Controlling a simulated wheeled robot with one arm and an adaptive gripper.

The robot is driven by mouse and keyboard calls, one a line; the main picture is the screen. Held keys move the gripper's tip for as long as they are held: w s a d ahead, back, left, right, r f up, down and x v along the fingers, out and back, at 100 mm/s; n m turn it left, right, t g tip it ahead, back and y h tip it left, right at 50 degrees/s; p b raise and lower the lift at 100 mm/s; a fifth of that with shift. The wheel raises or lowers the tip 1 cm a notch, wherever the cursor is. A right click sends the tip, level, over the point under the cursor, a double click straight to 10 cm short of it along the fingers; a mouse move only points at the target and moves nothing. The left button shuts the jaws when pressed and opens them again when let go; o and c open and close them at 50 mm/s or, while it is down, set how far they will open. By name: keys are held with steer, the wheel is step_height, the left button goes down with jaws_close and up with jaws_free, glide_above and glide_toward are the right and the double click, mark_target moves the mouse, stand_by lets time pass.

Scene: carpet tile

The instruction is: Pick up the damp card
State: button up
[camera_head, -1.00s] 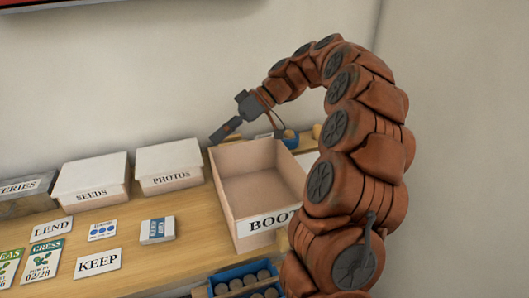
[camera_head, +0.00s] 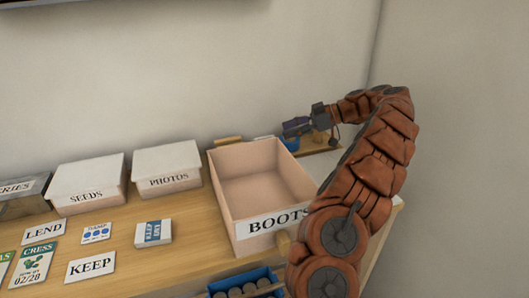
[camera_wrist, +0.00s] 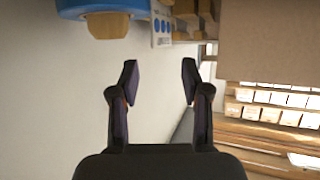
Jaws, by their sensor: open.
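A white card with blue dots (camera_wrist: 161,25) shows at the top of the wrist view, beside a blue rounded object (camera_wrist: 75,8). Its print is too small to read there. A similar card with blue dots (camera_head: 96,233) lies flat on the table in the head view, near the LEND card; its heading looks like DAMP. I cannot tell for sure which is the damp card. My gripper (camera_head: 297,127) is beyond the BOOTS box at the back right. In the wrist view my gripper (camera_wrist: 159,78) is open and empty, with the fingers short of the dotted card.
The open BOOTS box (camera_head: 230,205) stands mid-table, close to my arm. White SEEDS (camera_head: 88,185) and PHOTOS (camera_head: 167,165) boxes line the wall. LEND (camera_head: 44,230) and KEEP (camera_head: 90,267) cards lie in front. A blue tray (camera_head: 240,280) is at the front edge.

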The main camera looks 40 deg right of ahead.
steer(key=shift+x, duration=1.2)
steer(key=shift+r+p+x, duration=0.2)
steer(key=shift+p+x, duration=0.7)
steer(key=shift+x, duration=1.2)
steer(key=shift+w+a+f, duration=0.2)
steer(key=shift+w+a, duration=0.05)
steer(key=shift+a, duration=0.1)
jaws_close()
